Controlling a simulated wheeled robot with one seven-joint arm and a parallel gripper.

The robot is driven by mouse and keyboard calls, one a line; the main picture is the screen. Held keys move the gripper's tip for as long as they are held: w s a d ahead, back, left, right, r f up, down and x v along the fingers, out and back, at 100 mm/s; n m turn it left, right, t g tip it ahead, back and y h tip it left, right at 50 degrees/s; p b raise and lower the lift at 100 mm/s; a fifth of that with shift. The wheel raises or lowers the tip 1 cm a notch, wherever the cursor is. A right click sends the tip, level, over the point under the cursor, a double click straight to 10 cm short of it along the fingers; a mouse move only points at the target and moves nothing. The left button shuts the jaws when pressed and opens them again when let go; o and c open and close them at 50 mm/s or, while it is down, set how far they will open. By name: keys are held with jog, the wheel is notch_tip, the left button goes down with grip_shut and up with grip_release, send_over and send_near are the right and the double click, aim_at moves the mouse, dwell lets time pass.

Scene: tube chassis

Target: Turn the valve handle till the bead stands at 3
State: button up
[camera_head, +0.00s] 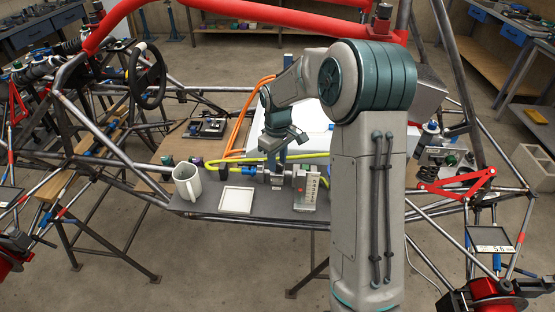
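A metal valve (271,172) with blue fittings is in the middle of the grey work board (205,205). A blue upright piece (283,155), which looks like the valve handle, rises from it directly under my gripper (285,141). My gripper points down at its top; whether they touch, and whether the fingers are open or shut, is too small to tell. A pale upright gauge plate (309,190) with small marks stands just right of the valve. A small red spot on its left side looks like the bead (301,189); the numbers are not readable.
A grey mug (187,183) and a shallow white tray (237,200) stand left of the valve. A yellow hose (258,157) and an orange hose (235,130) run behind it. A white box (308,132) is behind my arm. Chassis tubes surround the board.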

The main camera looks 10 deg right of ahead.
aim_at(278, 163)
jog(key=shift+r, duration=0.1)
notch_tip(278, 163, up, 14)
jog(key=b, duration=0.1)
jog(key=shift+f, duration=0.2)
dwell(0.3)
jog(key=s+f+m+t, duration=0.2)
jog(key=s+m, duration=0.5)
jog(key=s, duration=2.1)
jog(key=shift+s+a+f+t, duration=0.2)
jog(key=shift+f+t, duration=0.15)
jog(key=shift+t, duration=0.35)
